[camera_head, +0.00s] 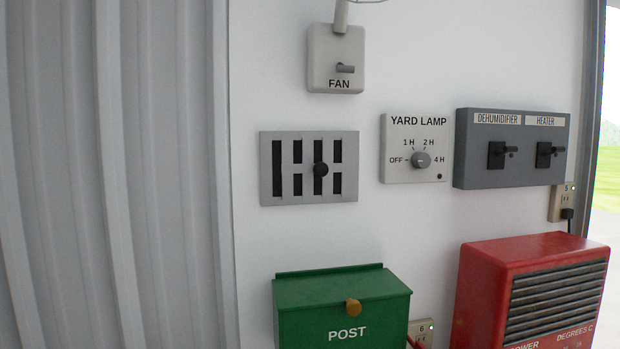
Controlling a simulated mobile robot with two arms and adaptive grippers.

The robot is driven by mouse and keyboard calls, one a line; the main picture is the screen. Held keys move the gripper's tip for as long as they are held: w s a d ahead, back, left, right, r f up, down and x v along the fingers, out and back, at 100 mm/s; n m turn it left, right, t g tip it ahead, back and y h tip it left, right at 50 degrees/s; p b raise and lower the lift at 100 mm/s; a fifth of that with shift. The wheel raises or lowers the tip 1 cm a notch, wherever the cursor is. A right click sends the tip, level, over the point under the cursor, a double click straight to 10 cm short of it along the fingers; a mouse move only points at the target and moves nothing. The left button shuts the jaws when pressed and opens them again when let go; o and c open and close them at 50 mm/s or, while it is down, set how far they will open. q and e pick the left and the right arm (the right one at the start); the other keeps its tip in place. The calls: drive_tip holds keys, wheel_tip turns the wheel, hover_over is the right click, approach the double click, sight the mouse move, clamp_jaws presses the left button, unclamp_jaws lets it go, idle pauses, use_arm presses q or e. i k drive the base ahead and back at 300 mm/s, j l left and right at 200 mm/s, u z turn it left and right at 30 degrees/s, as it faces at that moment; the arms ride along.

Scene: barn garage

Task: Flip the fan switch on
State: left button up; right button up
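The fan switch (336,58) is a small beige box marked FAN, high on the white wall in the head view. Its short grey lever (345,69) sticks out from the middle of the box, just above the label. I cannot tell from this view whether the lever is up or down. A conduit enters the box from above. Neither of my grippers shows in the view, and nothing touches the switch.
To the right are a yard lamp dial (394,122) and a dehumidifier and heater switch box (462,150). A green post box (380,285) and red heater (490,265) stand lower.

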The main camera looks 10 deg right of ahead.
sight(340, 67)
drive_tip(key=k+l+z, duration=0.1)
drive_tip(key=k+z, duration=0.35)
drive_tip(key=j+z, duration=0.2)
drive_tip(key=z, duration=0.2)
drive_tip(key=j+z, duration=0.45)
drive_tip(key=z, duration=0.3)
